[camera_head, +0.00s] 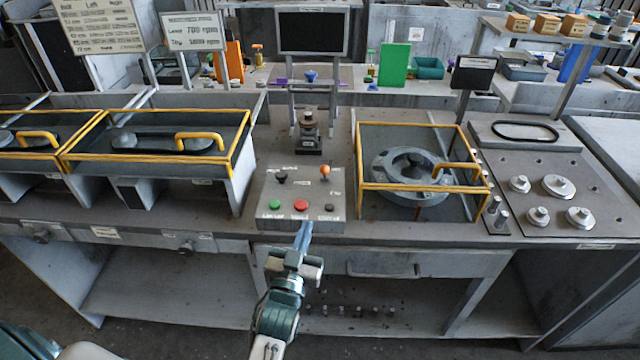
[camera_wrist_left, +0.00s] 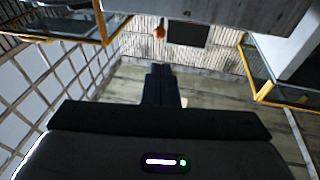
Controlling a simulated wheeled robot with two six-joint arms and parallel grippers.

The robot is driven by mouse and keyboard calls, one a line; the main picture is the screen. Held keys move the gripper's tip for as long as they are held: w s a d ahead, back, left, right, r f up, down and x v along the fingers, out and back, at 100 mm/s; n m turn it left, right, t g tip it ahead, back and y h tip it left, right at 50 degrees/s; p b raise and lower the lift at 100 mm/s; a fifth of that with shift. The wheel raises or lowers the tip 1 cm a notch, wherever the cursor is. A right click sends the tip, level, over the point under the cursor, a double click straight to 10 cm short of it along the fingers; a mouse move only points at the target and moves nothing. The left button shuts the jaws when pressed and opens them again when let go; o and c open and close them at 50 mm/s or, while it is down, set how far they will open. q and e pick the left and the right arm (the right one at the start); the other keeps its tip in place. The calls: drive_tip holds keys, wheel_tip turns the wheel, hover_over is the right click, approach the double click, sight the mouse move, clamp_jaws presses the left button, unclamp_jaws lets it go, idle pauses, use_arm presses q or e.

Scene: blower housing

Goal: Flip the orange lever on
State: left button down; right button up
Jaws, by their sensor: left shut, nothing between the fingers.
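The orange lever (camera_head: 324,171) is a small orange ball on a short stem at the right rear of the grey control panel (camera_head: 262,222). In the left wrist view an orange knob (camera_wrist_left: 160,32) shows at the top centre, beyond my fingertips. My left gripper (camera_head: 304,230) is shut and empty at the front edge of the panel. Its fingers point away from me toward the panel, in front of the lever and a little to its left, apart from it. The closed fingers also show in the left wrist view (camera_wrist_left: 160,75). My right gripper is not in view.
A black-topped lever (camera_head: 281,177), a green button (camera_head: 275,205), a red button (camera_head: 301,205) and a dark knob (camera_head: 329,208) share the panel. Yellow-railed bays stand left and right; the right one (camera_head: 447,187) holds a round housing (camera_head: 385,180). A monitor (camera_head: 313,32) stands behind.

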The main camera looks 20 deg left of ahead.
use_arm(q)
drive_tip(key=b+x, duration=0.3)
drive_tip(key=x, duration=0.9)
drive_tip(key=shift+w+f+b, duration=0.1)
drive_tip(key=shift+w+b, duration=0.2)
drive_tip(key=shift+w, duration=0.5)
drive_tip(key=shift+r, duration=0.2)
